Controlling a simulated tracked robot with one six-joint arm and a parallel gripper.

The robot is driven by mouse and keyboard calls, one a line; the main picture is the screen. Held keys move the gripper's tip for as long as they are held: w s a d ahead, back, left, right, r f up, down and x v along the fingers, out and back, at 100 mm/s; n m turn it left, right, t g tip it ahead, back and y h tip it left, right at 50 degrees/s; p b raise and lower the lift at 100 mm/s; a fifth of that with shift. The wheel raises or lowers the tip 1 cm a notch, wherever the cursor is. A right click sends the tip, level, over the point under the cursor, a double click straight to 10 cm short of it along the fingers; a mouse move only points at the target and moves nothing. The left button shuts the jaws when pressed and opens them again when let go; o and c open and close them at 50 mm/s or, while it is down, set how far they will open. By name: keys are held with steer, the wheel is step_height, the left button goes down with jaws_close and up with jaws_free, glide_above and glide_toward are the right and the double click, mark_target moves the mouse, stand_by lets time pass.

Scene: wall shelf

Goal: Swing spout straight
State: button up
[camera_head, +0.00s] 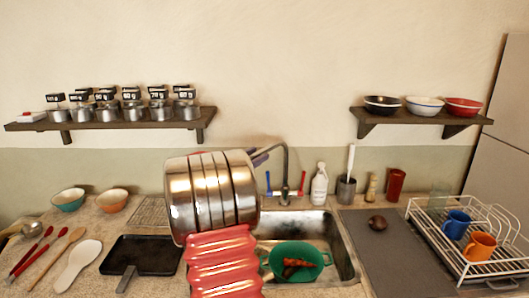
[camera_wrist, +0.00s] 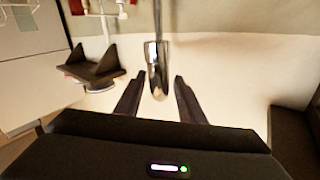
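The faucet (camera_head: 285,172) stands behind the sink, with a blue handle (camera_head: 268,184) on its left and a red handle (camera_head: 302,183) on its right. Its curved metal spout (camera_head: 278,146) bends left toward my gripper (camera_head: 262,157). My arm hides part of the gripper. In the wrist view, the spout's shiny end (camera_wrist: 157,78) shows between the two dark fingers of my open gripper (camera_wrist: 160,79). Gaps show on both sides of the spout. Whether the spout lies fully between the fingertips or just beyond them, I cannot tell.
A white bottle (camera_head: 319,186) and a utensil holder (camera_head: 346,190) stand right of the faucet. Wall shelves hang at left (camera_head: 133,126) and right (camera_head: 420,116). A dish rack (camera_head: 450,252) stands far right.

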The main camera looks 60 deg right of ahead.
mark_target(264, 151)
steer(key=d, duration=0.2)
steer(key=s+d, duration=0.1)
steer(key=d, duration=0.2)
steer(key=shift+c, duration=0.2)
jaws_close()
stand_by(0.5)
